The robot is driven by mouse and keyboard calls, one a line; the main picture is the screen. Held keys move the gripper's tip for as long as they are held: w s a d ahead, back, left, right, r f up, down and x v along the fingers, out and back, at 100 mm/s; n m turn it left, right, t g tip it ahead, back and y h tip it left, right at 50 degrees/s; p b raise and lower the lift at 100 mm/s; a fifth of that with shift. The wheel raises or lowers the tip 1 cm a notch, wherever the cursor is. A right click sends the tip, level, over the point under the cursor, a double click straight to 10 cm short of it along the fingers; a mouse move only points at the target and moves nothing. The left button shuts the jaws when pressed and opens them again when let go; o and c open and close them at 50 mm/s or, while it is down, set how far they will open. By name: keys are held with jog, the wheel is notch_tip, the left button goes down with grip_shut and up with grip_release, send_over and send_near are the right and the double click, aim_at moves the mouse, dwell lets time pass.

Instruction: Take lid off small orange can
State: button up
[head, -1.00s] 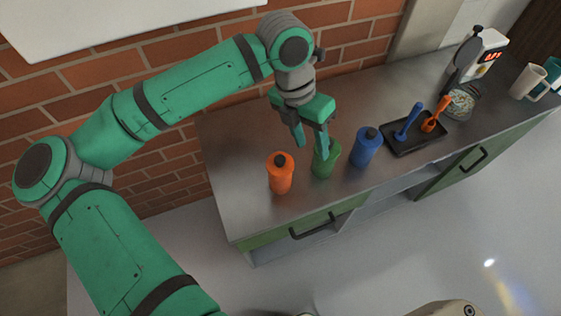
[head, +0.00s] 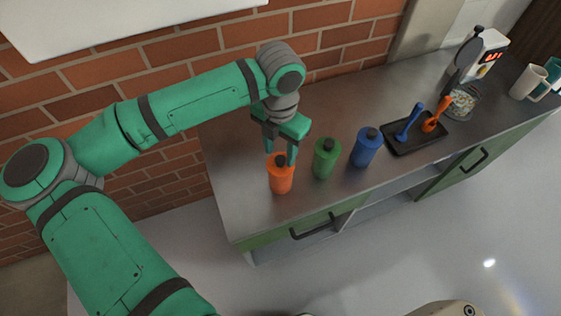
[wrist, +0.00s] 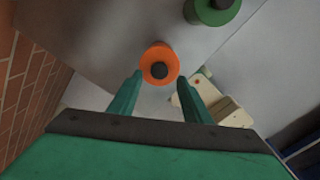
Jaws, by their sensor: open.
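The small orange can (head: 281,180) stands upright near the front left of the counter, with a black lid (head: 280,160) on its top. My gripper (head: 279,158) is open, with its two fingers pointing down over the orange can's top. In the wrist view the orange can (wrist: 158,58) and its black lid (wrist: 159,70) lie just beyond the gap between the fingertips (wrist: 159,74). Nothing is between the fingers there. I cannot tell whether a finger touches the can or lid.
A green can (head: 325,162) and a blue can (head: 364,150) stand to the right. A black tray (head: 430,142) holds a blue scoop and an orange scoop. The brick wall is behind; the counter's left part is clear.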

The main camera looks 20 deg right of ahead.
aim_at(280, 160)
jog(key=shift+w+f, duration=0.1)
jog(key=shift+f, duration=1.7)
grip_shut()
jog(key=shift+r, duration=0.1)
